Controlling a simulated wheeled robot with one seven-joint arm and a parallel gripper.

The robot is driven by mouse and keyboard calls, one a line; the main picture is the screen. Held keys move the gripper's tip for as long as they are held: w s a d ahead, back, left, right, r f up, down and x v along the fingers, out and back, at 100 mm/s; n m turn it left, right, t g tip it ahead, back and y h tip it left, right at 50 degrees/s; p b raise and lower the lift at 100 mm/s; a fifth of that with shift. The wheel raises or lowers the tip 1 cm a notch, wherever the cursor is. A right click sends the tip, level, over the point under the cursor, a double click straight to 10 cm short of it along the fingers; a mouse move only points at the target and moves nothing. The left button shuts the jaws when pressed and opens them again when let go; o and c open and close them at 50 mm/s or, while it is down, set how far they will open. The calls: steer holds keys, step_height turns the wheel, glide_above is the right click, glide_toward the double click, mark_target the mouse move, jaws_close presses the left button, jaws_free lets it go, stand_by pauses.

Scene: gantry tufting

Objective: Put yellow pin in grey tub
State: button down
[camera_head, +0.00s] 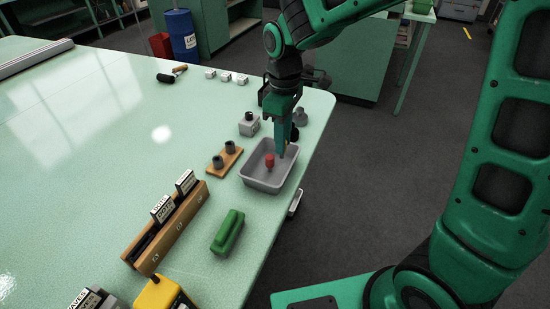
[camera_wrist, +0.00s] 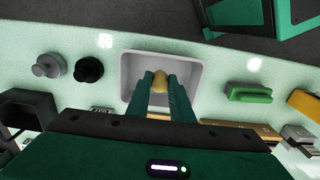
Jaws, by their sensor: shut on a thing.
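My gripper (camera_head: 285,152) points down over the tub's back right part. In the wrist view my gripper (camera_wrist: 160,90) is shut on the yellow pin (camera_wrist: 160,79), whose rounded yellow end shows between the fingertips. The grey tub (camera_wrist: 130,68) lies beyond them in that view. In the head view only a bit of yellow shows beside the fingers. The height of the pin above the tub floor is hard to tell.
A green block (camera_head: 228,231) lies in front of the tub. A wooden board with two grey cylinders (camera_head: 225,157) stands left of it, and a grey block (camera_head: 249,124) behind it. A wooden card rack (camera_head: 165,228) is farther left. The table's left middle is clear.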

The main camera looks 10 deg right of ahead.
mark_target(281, 158)
steer(key=f, duration=0.3)
steer(key=shift+a, duration=0.2)
steer(key=shift+s+f, duration=0.1)
steer(key=shift+f, duration=1.75)
steer(key=c, duration=1.6)
jaws_free()
steer(key=shift+o, duration=0.2)
